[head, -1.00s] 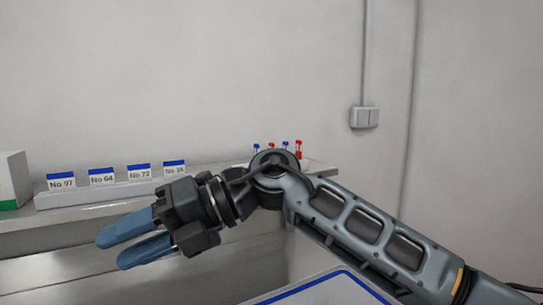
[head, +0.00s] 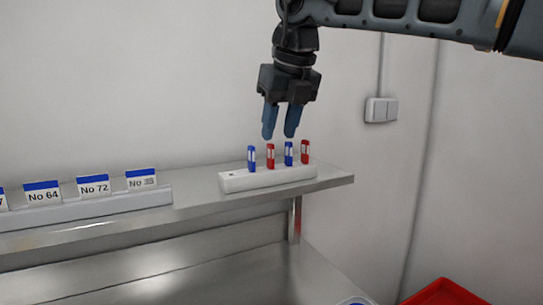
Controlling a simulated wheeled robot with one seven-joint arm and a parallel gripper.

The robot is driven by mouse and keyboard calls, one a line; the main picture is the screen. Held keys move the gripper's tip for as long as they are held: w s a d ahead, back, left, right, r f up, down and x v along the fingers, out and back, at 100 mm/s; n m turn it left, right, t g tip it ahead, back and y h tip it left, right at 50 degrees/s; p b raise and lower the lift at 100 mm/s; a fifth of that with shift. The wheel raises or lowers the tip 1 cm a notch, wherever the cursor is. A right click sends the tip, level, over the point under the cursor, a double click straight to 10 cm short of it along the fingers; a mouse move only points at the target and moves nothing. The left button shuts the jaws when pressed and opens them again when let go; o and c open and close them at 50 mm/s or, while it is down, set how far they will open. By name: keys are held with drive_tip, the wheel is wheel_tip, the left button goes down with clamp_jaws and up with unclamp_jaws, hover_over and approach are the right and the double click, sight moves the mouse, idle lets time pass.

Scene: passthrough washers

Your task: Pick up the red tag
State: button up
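Two red tags stand upright in a small white holder (head: 240,181) on the metal shelf. One red tag (head: 270,157) is second from the left, and the other red tag (head: 305,152) is at the right end. A blue tag (head: 251,158) stands at the left end, and another blue tag (head: 289,153) stands between the red ones. My gripper (head: 280,136) points down just above the holder, its two blue fingers apart with nothing between them. The fingertips appear above the second and third tags; their depth relative to the tags is hard to tell.
The metal shelf (head: 200,205) runs along the wall. A white rail with number cards (head: 93,186) stands on it to the left. A red bin (head: 443,292) is at the lower right. A light switch (head: 381,110) is on the wall.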

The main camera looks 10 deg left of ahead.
sight(271, 148)
drive_tip(key=shift+w+a+r+p+x, duration=0.1)
drive_tip(key=shift+p+x, duration=0.2)
drive_tip(key=shift+x, duration=0.75)
drive_tip(key=shift+w+a+r+p+x, duration=0.15)
drive_tip(key=shift+p+x, duration=0.2)
drive_tip(key=shift+x, duration=0.65)
drive_tip(key=shift+w+a+f+p+x, duration=0.1)
drive_tip(key=shift+p+x, duration=0.2)
drive_tip(key=shift+x, duration=0.75)
drive_tip(key=shift+r, duration=0.1)
clamp_jaws()
